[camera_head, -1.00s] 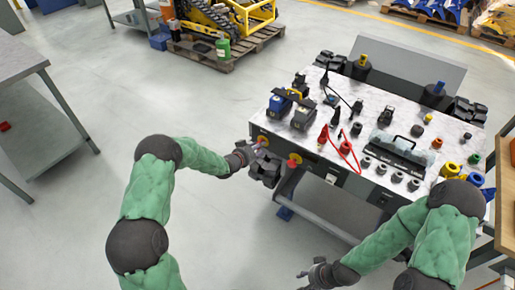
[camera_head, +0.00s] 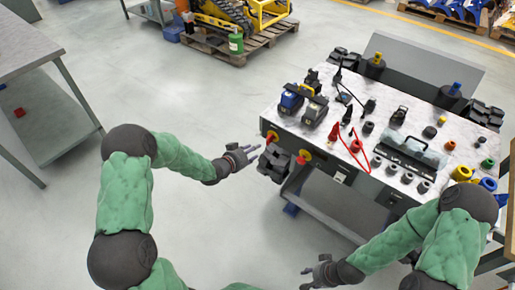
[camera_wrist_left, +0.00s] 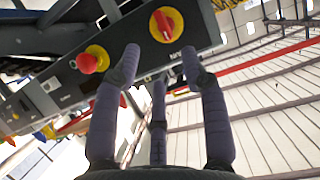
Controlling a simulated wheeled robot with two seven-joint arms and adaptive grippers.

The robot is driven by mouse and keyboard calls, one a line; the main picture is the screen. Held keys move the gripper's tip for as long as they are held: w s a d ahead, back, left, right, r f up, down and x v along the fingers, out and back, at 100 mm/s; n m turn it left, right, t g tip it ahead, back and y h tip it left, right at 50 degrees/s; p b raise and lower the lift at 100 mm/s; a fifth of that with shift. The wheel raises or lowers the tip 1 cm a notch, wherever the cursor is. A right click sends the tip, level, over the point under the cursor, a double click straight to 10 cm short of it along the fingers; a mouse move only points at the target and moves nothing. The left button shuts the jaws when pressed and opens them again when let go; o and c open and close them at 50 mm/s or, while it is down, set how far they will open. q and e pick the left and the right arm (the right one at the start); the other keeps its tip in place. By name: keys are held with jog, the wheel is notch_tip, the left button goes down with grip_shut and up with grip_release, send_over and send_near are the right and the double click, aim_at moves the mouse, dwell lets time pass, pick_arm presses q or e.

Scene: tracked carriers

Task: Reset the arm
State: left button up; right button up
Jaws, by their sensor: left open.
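My left gripper (camera_head: 252,152) is at the front left corner of a tracked carrier with a metal top (camera_head: 290,122). Its fingers are open and empty; they also show spread in the left wrist view (camera_wrist_left: 160,52). Beyond them is the carrier's dark panel (camera_wrist_left: 130,40), with a red rotary switch on yellow (camera_wrist_left: 166,24) and a red button on yellow (camera_wrist_left: 87,63). The fingertips look apart from the switch. My right gripper (camera_head: 317,270) is low in front of the carrier, with nothing visible in it; its finger opening is unclear.
The carrier top holds batteries (camera_head: 303,100), a clear-lidded case (camera_head: 412,150), a red cable (camera_head: 345,172) and several sockets. A grey table (camera_head: 25,45) stands at the left, a pallet (camera_head: 235,52) at the back. The floor between table and carrier is clear.

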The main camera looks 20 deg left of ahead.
pick_arm(q)
jog(key=shift+s+a+r, duration=0.15)
jog(key=shift+s, duration=0.3)
jog(key=s+d+f+n+g+p, duration=0.1)
jog(key=s+d+f+g, duration=0.3)
jog(key=s, duration=0.6)
jog(key=s+d+f+n+g+p, duration=0.1)
jog(key=s+d+f+n+g, duration=0.2)
jog(key=s+f, duration=0.4)
jog(key=s+d+f+n+g+p, duration=0.2)
jog(key=s+d+f+g, duration=0.3)
jog(key=s, duration=0.9)
jog(key=shift+s+d+f+y, duration=0.25)
jog(key=shift+s+d+y, duration=0.05)
jog(key=shift+d, duration=0.6)
